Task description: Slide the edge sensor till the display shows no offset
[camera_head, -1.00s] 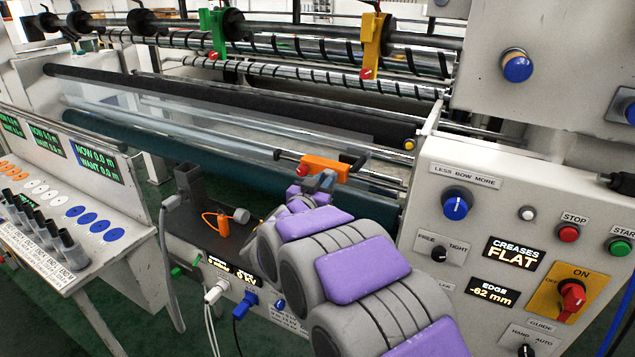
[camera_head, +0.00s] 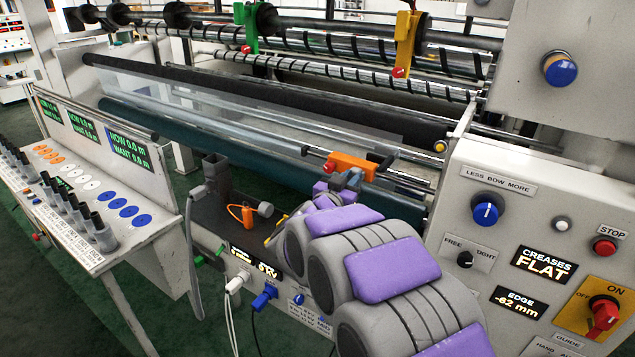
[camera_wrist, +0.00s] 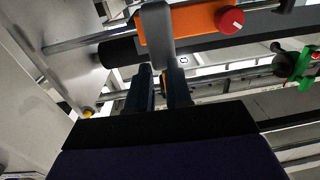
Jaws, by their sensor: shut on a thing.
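The edge sensor (camera_head: 352,165) is an orange block with a red knob on a metal rail in front of the rollers. In the wrist view the orange block (camera_wrist: 200,22) is at the top, with a grey tab (camera_wrist: 157,35) hanging from it. My gripper (camera_head: 349,181) is at the sensor's near side. In the wrist view its dark fingers (camera_wrist: 161,80) are shut on the lower part of the tab; the exact contact is hard to see. The edge display (camera_head: 521,303) on the right panel reads -62 mm.
A green clamp (camera_head: 247,28) and a yellow clamp (camera_head: 405,42) stand on the rear bars. The right control panel (camera_head: 470,260) stands close beside my arm.

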